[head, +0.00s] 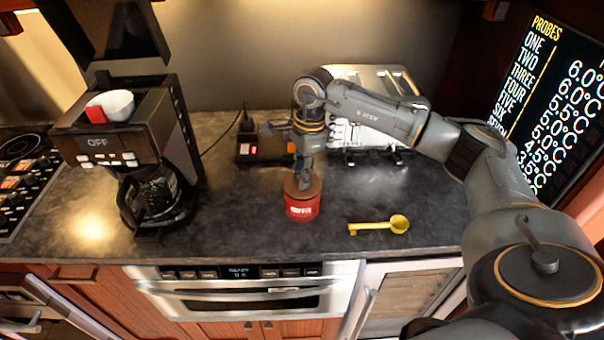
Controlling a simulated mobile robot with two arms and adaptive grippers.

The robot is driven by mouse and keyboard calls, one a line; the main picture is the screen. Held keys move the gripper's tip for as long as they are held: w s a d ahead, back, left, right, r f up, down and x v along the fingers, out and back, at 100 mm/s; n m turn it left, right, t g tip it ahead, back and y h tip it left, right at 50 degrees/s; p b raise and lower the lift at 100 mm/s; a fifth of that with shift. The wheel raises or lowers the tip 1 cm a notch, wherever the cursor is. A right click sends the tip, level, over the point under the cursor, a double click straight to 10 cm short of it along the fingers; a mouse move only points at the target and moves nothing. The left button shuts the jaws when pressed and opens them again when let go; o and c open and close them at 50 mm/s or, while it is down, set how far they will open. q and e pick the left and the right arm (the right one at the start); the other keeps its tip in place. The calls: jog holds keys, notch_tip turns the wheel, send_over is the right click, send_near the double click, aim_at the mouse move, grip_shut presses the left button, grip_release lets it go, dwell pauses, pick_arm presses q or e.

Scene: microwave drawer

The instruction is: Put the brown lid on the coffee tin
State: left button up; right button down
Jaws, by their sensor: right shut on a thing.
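A red coffee tin (301,209) stands upright on the dark countertop, near the middle of its front part. The brown lid (302,190) is at the tin's top, directly under my right gripper (302,181). My right gripper points down and is shut on the lid. The lid looks roughly level and over the tin's mouth; I cannot tell whether it is fully seated. The fingers partly cover the lid. My left gripper is not in view.
A microwave drawer (245,290) is below the counter edge. The counter between coffee maker and tin is clear.

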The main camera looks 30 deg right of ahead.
jog(key=shift+f+b, duration=0.35)
jog(key=shift+b, duration=0.3)
dwell(0.9)
dwell(0.4)
jog(key=c, duration=0.6)
grip_release()
jog(key=shift+r+p, duration=2)
jog(key=shift+r, duration=1.5)
